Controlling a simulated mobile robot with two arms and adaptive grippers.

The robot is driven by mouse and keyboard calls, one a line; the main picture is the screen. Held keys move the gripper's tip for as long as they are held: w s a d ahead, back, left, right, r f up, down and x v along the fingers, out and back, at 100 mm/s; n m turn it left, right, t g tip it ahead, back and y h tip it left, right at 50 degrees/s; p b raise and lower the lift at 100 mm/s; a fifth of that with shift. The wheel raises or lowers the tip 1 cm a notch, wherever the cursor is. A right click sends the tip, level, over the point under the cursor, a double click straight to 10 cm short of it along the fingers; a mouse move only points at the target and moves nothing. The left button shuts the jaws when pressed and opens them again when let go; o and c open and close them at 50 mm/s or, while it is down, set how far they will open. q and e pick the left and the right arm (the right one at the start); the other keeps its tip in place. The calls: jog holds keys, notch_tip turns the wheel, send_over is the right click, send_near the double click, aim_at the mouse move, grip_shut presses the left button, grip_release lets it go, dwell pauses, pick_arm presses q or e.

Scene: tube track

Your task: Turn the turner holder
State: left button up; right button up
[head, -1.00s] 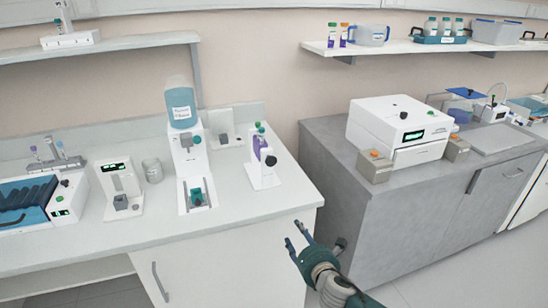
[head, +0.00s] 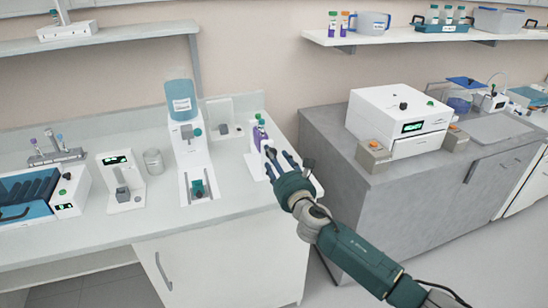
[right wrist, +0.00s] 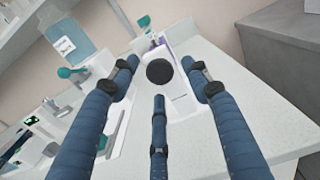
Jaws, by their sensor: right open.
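The turner holder (head: 258,143) is a white stand on the right part of the white bench, with a purple-filled tube and a green cap at its top. In the right wrist view the holder (right wrist: 183,88) stands ahead, its round black knob (right wrist: 160,71) facing me. My right gripper (head: 280,159) is at the holder's front and hides much of its lower part. In the wrist view the gripper (right wrist: 159,78) is open, its three blue fingers spread around the knob; I cannot tell whether they touch it. My left gripper is not in view.
A dispenser with a blue bottle (head: 181,98) stands left of the holder, and a small white device (head: 121,180) and a glass jar (head: 154,161) stand farther left. A grey counter (head: 345,150) with a white box device (head: 398,112) is at the right, across a gap.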

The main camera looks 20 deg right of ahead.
jog(key=shift+w, duration=0.5)
jog(key=c, duration=1.1)
